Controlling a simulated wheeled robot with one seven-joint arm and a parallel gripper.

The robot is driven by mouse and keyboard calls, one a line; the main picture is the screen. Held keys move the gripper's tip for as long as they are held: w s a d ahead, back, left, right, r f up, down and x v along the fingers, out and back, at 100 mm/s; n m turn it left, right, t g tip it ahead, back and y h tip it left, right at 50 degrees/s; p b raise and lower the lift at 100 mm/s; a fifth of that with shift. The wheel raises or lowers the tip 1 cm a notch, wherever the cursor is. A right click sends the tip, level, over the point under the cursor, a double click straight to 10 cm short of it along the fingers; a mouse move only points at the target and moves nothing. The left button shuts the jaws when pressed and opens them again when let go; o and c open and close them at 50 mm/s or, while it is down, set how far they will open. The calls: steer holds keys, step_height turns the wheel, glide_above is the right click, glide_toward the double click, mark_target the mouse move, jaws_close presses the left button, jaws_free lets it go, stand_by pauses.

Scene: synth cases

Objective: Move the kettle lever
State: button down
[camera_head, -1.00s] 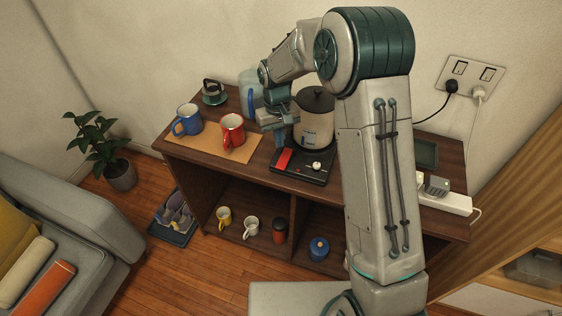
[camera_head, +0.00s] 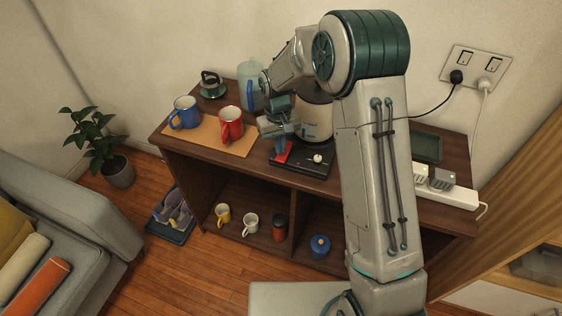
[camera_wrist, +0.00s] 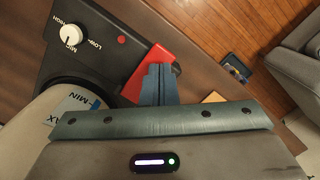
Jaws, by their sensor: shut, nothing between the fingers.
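The cream kettle (camera_head: 316,122) stands on a black base (camera_head: 312,166) on the wooden cabinet, partly hidden behind my arm. A red lever (camera_head: 286,153) sits at the left end of the base, and it also shows in the wrist view (camera_wrist: 153,58).
A red mug (camera_head: 231,125) and a blue mug (camera_head: 186,112) stand on a tan mat to the left. A clear jug (camera_head: 247,90) is close behind my gripper. A white power strip (camera_head: 450,194) lies at the right. Small mugs stand on the shelf below.

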mark_target(280, 157)
steer(key=shift+s+f, duration=0.1)
steer(key=shift+f, duration=0.55)
step_height(280, 157, down, 2)
steer(key=shift+f+b, duration=0.15)
steer(key=shift+b, duration=0.9)
steer(key=shift+r+p, duration=0.3)
steer(key=shift+r, duration=0.05)
steer(key=w, duration=0.1)
steer(key=w+a+r+p, duration=0.1)
steer(key=w, duration=0.1)
steer(key=shift+a, duration=0.1)
steer(key=shift+s, duration=0.1)
step_height(280, 157, up, 14)
steer(key=w+b, duration=0.1)
steer(key=shift+w+a+b, duration=0.15)
steer(key=shift+a+b, duration=0.05)
steer(key=shift+b, duration=0.1)
